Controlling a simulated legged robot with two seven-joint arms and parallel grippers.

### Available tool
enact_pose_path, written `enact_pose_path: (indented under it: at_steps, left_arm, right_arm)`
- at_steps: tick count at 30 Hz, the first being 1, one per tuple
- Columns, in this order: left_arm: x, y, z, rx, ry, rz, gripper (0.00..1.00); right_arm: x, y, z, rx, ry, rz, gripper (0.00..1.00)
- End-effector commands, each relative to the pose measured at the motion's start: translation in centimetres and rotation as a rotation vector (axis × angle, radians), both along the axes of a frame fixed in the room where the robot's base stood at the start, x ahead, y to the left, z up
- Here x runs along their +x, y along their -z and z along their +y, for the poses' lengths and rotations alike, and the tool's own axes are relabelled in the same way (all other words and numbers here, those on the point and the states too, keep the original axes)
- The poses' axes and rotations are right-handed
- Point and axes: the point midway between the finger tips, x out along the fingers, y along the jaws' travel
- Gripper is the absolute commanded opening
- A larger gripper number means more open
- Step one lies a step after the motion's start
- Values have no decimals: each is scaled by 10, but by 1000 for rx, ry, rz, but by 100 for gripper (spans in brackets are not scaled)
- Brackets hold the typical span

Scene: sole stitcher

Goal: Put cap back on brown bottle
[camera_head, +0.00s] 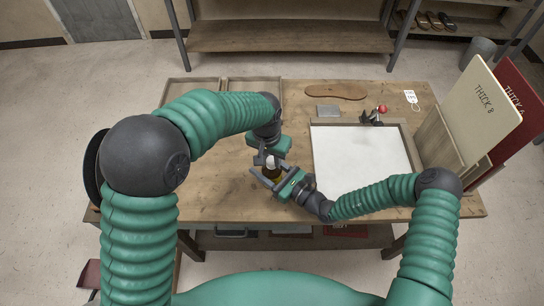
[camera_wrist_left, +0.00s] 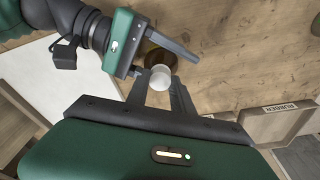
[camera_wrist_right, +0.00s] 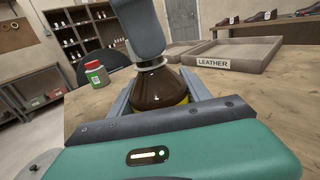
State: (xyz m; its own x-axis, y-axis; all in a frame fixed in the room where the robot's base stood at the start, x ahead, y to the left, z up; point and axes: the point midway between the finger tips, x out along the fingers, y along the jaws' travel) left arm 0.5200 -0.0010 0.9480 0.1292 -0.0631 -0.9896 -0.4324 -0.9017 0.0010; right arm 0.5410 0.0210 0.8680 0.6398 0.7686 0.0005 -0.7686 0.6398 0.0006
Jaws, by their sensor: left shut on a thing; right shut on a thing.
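The brown bottle (camera_head: 273,174) stands on the bench near its middle, dark brown with a yellow band low down in the right wrist view (camera_wrist_right: 158,88). My right gripper (camera_wrist_right: 158,100) is shut around its body, one finger on each side. My left gripper (camera_wrist_left: 161,88) comes from above and is shut on the pale round cap (camera_wrist_left: 160,76). The cap is over the bottle's top, with the brown glass (camera_wrist_left: 160,55) showing behind it. Whether the cap touches the neck is hidden by my left fingers.
A white board (camera_head: 360,155) lies right of the bottle. Trays, one labelled LEATHER (camera_wrist_right: 225,56), stand at the back left. Tall boards in a wooden rack (camera_head: 445,140) stand at the right edge.

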Motion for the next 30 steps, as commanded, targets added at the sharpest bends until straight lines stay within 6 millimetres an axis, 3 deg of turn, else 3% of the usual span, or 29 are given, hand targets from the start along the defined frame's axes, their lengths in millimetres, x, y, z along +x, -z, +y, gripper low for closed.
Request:
enact_pose_path:
  at_steps: [8,24,27,28,30]
  left_arm:
    - [5,1,3,-7,856,0,0]
    - [8,1,-4,-1,2775,3,0]
    - [8,1,-5,0,3068,5,0]
    - [7,1,-5,3,-3140,-5,0]
    - [6,2,-5,5,-2995,-2,0]
  right_arm:
    - [0,0,0,-1,-1,-1,0]
    - [-2,0,1,-1,-5,-1,0]
    - [-2,0,1,-1,-6,-1,0]
    - [-3,0,1,-1,-6,-1,0]
    - [-3,0,2,-1,-7,-1,0]
